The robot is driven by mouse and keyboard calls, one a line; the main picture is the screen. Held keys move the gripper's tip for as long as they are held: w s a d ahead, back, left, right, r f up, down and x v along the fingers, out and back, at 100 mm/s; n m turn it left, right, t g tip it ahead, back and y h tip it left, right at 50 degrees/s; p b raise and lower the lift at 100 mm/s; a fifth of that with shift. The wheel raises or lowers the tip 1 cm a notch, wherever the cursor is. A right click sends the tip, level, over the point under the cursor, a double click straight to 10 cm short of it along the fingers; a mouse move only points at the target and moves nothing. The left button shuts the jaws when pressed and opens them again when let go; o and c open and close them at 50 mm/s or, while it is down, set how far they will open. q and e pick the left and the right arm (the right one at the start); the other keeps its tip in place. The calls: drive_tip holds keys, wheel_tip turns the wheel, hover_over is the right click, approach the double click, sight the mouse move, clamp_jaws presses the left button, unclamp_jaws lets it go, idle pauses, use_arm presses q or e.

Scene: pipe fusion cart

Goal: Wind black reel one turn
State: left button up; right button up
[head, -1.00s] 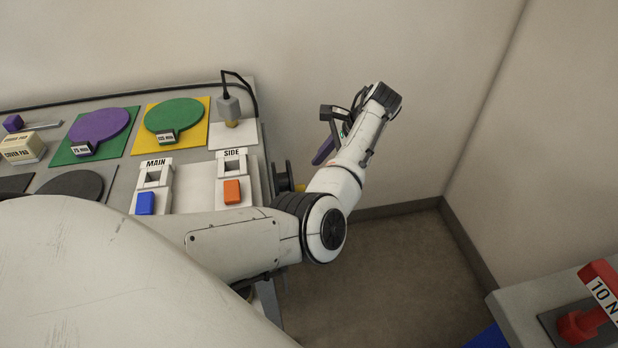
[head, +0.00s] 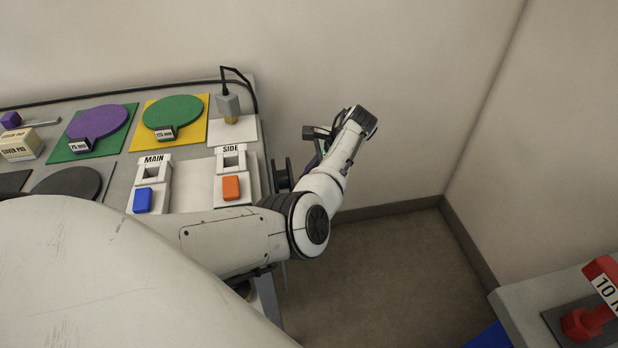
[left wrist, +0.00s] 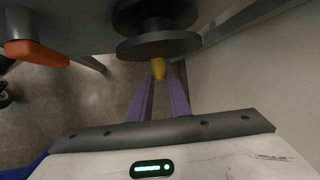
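The black reel (head: 282,175) is mounted on the right side of the cart, partly behind my left arm. In the left wrist view the reel (left wrist: 160,46) is at the top, two dark discs on an axle, with a yellow knob (left wrist: 158,69) sticking out toward me. My left gripper (left wrist: 160,82) has its two purple fingers apart, with the knob between or just beyond their tips; I cannot tell if they touch it. In the head view, my left gripper (head: 312,160) is mostly hidden by its own wrist. My right gripper is not in view.
The cart top (head: 115,185) holds round purple and green pads, MAIN (head: 152,175) and SIDE (head: 231,160) blocks with blue and orange parts, and a cabled grey tool (head: 229,105). A wall stands behind. Another table (head: 520,310) with a red device is at lower right.

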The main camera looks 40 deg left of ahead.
use_arm(q)
clamp_jaws()
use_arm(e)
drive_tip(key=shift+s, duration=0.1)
use_arm(q)
drive_tip(key=n+t+y+b, duration=0.1)
drive_tip(key=t+y+b, duration=0.1)
drive_tip(key=y+b, duration=0.2)
drive_tip(key=n+t+y+b, duration=0.2)
drive_tip(key=t+y+b, duration=0.1)
drive_tip(key=y+b, duration=0.2)
drive_tip(key=w+a+n+t+y+b, duration=0.1)
drive_tip(key=t+y+b, duration=0.1)
drive_tip(key=y+b, duration=0.2)
drive_tip(key=shift+r+n+t+b, duration=0.3)
drive_tip(key=shift+n+b, duration=0.1)
drive_tip(key=shift+b, duration=1.5)
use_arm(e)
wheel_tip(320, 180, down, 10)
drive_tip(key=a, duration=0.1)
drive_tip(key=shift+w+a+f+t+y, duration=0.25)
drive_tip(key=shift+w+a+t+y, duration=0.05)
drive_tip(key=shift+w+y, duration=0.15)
use_arm(q)
drive_tip(key=shift+y, duration=0.4)
drive_tip(key=shift+r, duration=0.1)
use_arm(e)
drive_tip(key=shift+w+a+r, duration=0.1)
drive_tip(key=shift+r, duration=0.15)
